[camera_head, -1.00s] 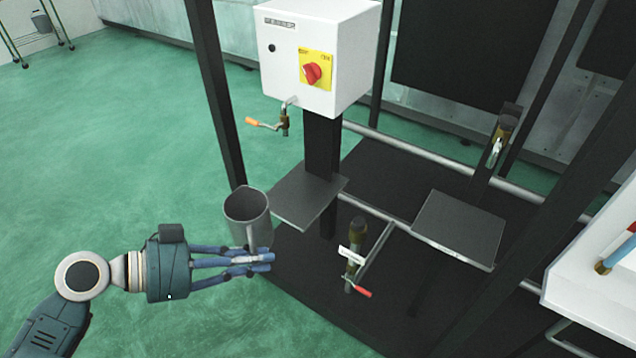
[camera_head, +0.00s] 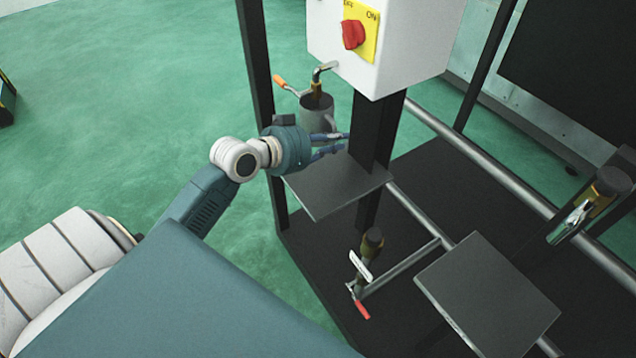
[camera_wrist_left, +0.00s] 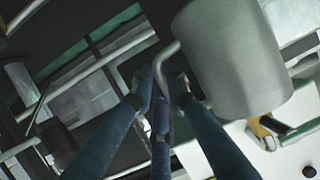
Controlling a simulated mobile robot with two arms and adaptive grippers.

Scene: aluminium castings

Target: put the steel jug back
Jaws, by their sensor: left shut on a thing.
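The steel jug (camera_head: 317,116) is a grey metal cylinder, upright with its open mouth up, just under the tap (camera_head: 317,90) with the orange lever. The tap's lower end overlaps the mouth; I cannot tell if it reaches inside. My left gripper (camera_head: 338,145) is in front of the jug, its blue fingers shut on the handle. In the left wrist view the jug (camera_wrist_left: 235,60) fills the upper right and its handle (camera_wrist_left: 170,75) passes between the fingers. A square grey plate (camera_head: 335,190) lies lower, below the jug. My right gripper is out of view.
A black post (camera_head: 378,140) stands close right of the fingers. A second grey plate (camera_head: 487,290) and a red-levered tap (camera_head: 362,275) are lower right.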

